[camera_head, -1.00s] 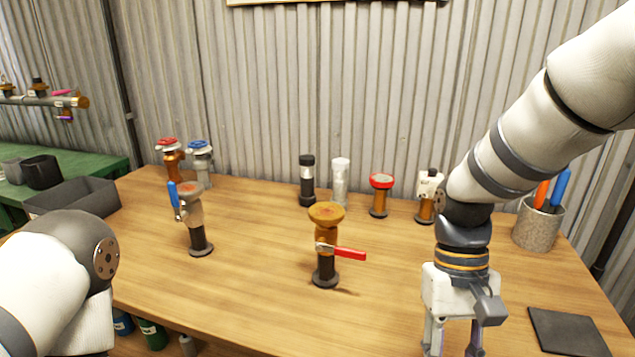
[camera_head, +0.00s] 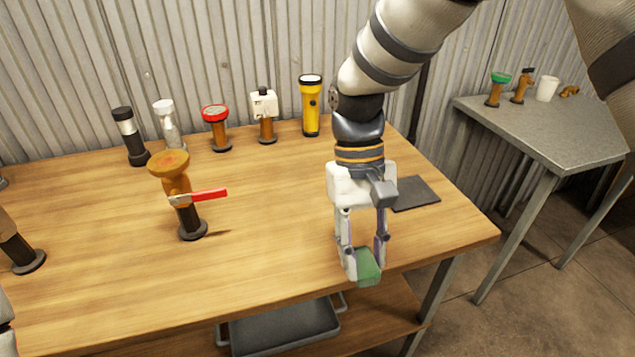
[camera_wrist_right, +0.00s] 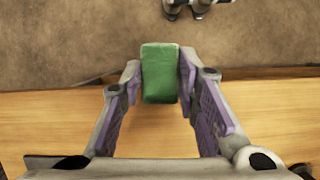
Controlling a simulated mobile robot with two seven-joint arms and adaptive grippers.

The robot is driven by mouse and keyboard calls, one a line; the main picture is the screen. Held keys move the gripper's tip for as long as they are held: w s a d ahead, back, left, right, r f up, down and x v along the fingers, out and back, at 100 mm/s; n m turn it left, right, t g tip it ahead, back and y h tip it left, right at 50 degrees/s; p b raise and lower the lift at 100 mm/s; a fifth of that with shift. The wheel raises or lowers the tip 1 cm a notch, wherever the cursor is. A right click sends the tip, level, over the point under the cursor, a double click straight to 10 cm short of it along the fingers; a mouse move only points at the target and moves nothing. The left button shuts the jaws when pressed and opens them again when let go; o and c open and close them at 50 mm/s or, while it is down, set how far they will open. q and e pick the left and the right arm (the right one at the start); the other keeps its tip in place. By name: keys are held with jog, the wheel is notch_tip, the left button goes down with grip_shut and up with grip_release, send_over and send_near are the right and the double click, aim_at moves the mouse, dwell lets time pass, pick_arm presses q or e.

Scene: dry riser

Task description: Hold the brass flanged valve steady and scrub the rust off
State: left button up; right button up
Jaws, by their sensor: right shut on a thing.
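The brass flanged valve (camera_head: 174,176) stands upright on a dark round base on the wooden table, left of centre in the head view. Its flange top has a reddish-brown rust patch, and a red lever sticks out to the right. My right gripper (camera_head: 362,268) is shut on a green scrub block (camera_head: 368,267) near the table's front edge, right of the valve and apart from it. The right wrist view shows the green block (camera_wrist_right: 160,73) between the fingers.
A back row holds a black-and-silver fitting (camera_head: 130,136), a red-topped one (camera_head: 216,127) and a yellow torch (camera_head: 311,105). A dark mat (camera_head: 413,192) lies right of my right gripper. Another valve (camera_head: 20,250) is cut off at left. The table between valve and gripper is clear.

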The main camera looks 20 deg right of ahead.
jog(key=w+a+m+t+y, duration=0.1)
jog(key=w+m, duration=0.2)
jog(key=m, duration=0.1)
jog(key=w+a+m+t+y, duration=0.1)
jog(key=w+m+y, duration=0.1)
jog(key=m, duration=0.3)
jog(key=w+a+m+y, duration=0.1)
jog(key=w+m+y, duration=0.1)
jog(key=w+m, duration=0.2)
jog(key=shift+a+f+m+t, duration=0.3)
jog(key=shift+a+m+t, duration=0.1)
jog(key=shift+m, duration=0.2)
jog(key=w+a+r+m+t, duration=0.2)
jog(key=w+a+m, duration=0.1)
jog(key=w+m, duration=0.25)
notch_tip(320, 180, up, 18)
jog(key=r+m+t+y, duration=0.1)
jog(key=m+t, duration=0.2)
jog(key=m, duration=0.1)
send_over(162, 159)
notch_tip(162, 159, down, 6)
jog(key=shift+f, duration=0.1)
pick_arm(q)
jog(key=shift+s+f, duration=0.25)
